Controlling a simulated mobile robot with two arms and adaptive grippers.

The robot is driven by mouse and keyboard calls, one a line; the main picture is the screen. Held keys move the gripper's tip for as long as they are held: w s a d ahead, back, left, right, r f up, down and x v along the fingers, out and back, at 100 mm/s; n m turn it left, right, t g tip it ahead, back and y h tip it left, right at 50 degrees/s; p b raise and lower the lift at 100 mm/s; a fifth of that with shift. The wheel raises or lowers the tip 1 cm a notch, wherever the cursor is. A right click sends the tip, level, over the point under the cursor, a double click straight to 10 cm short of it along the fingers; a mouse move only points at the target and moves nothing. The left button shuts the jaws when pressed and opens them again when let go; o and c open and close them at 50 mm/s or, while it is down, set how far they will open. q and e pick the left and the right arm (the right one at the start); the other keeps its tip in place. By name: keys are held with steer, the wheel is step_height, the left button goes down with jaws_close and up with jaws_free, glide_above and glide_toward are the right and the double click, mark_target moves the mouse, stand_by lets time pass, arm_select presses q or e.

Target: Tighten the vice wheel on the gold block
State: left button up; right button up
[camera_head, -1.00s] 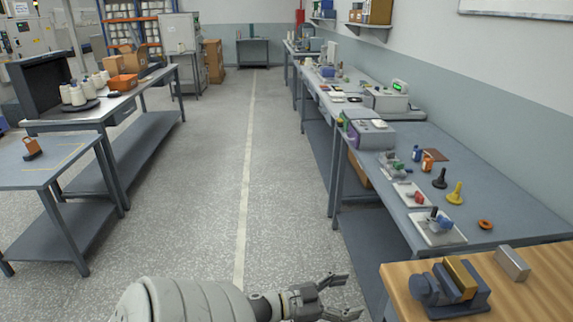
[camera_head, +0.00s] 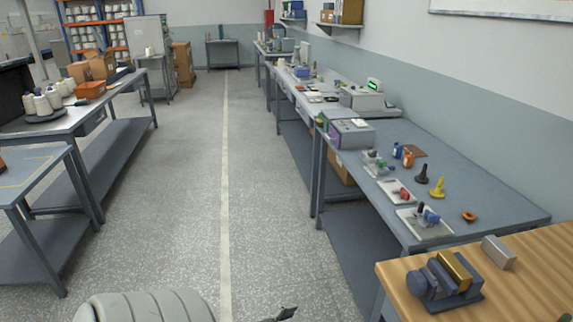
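The gold block (camera_head: 454,270) sits upright between the jaws of the dark blue-grey vice (camera_head: 466,299) on the wooden bench at the lower right. The vice wheel (camera_head: 417,283) is the round dark part on the vice's left side. I cannot tell how tightly the jaws press on the block. One gripper (camera_head: 286,313) shows only a dark fingertip at the bottom edge, left of the wooden bench and apart from the vice. Its arm comes in from the lower left, so I take it as my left gripper. My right gripper is not in view.
A silver block (camera_head: 498,252) lies on the wooden bench (camera_head: 540,265) behind the vice. The grey workbench (camera_head: 480,165) beyond holds clamps, knobs and an orange ring (camera_head: 469,216). The floor aisle (camera_head: 260,180) is clear.

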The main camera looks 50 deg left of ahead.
arm_select(q)
steer(key=shift+s+a+f, duration=0.25)
steer(key=shift+s+f, duration=0.3)
steer(key=shift+f, duration=0.2)
